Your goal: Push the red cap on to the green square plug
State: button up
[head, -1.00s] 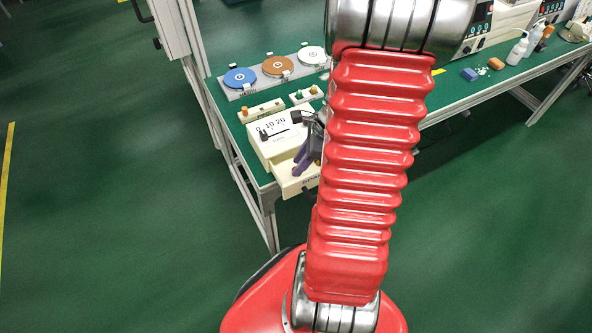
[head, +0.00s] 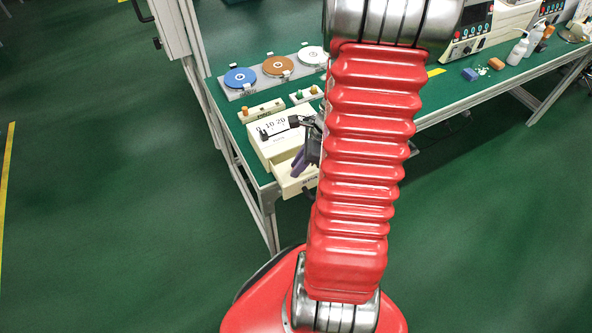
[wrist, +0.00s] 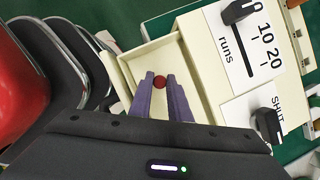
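My gripper has two purple fingers (wrist: 160,92) that reach over the open cream drawer in the wrist view. A small round red cap (wrist: 159,82) sits between the fingertips and fills the gap, seemingly touched on both sides. The head view shows part of the purple fingers (head: 299,163) above the drawer (head: 297,186); my red arm hides the rest, and the cap is not visible there. A small green piece (head: 299,97), perhaps the green square plug, stands on a pale block behind the box. Its shape is too small to make out.
The cream box (head: 268,137) has a "runs" slider (wrist: 238,12) and a shut-off lever (wrist: 268,126) above the drawer. Behind it are a pale strip with small orange pegs (head: 245,112) and a grey rack with blue, orange and white discs (head: 241,77).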

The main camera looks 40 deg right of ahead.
grip_shut()
jog(key=shift+r, duration=0.1)
notch_tip(320, 180, up, 10)
dwell(0.6)
dwell(0.5)
